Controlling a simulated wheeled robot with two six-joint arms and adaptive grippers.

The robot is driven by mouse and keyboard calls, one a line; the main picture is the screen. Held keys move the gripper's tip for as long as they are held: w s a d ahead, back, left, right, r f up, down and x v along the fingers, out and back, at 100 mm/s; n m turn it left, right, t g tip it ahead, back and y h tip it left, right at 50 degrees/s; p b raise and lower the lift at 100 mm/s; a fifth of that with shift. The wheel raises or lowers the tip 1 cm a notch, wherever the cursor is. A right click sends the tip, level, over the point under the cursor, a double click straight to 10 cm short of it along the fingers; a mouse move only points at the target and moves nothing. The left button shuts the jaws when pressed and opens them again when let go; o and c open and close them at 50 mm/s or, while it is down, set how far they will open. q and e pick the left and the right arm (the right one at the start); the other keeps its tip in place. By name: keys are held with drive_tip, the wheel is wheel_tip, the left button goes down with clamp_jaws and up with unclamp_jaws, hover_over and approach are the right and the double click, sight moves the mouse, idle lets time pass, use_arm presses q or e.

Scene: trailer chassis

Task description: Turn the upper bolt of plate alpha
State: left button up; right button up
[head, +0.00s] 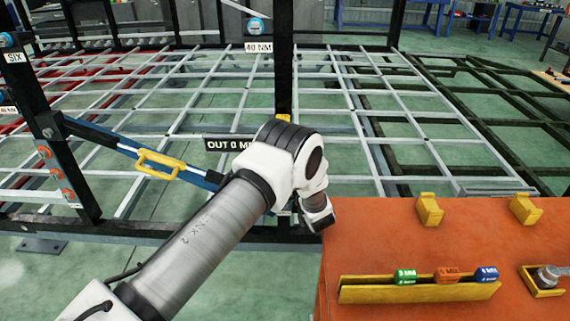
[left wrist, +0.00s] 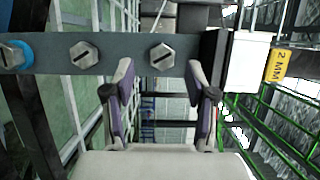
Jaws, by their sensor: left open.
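In the left wrist view a grey plate (left wrist: 122,57) runs across the top with hex bolts in a row. The left bolt (left wrist: 14,55) has a blue ring; the middle bolt (left wrist: 83,54) and right bolt (left wrist: 162,56) are bare grey with a dark line across their heads. I cannot read a name on the plate or tell which bolt is the upper one. My left gripper (left wrist: 162,100) is open and empty, its fingertips just below the plate, around the right bolt's position sideways. In the head view my arm hides this gripper. My right gripper is not in view.
An orange bench (head: 440,235) stands at right with a yellow tray (head: 365,294) of coloured spacers and a socket (head: 547,277). A dark post (head: 284,70), a blue bar with a yellow handle (head: 158,164) and grey frame rails surround my arm. A yellow 2 MM tag (left wrist: 278,65) sits beside the plate.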

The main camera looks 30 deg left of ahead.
use_arm(q)
drive_tip(key=v, duration=0.8)
drive_tip(key=shift+s+d, duration=0.2)
drive_tip(key=shift+d, duration=0.15)
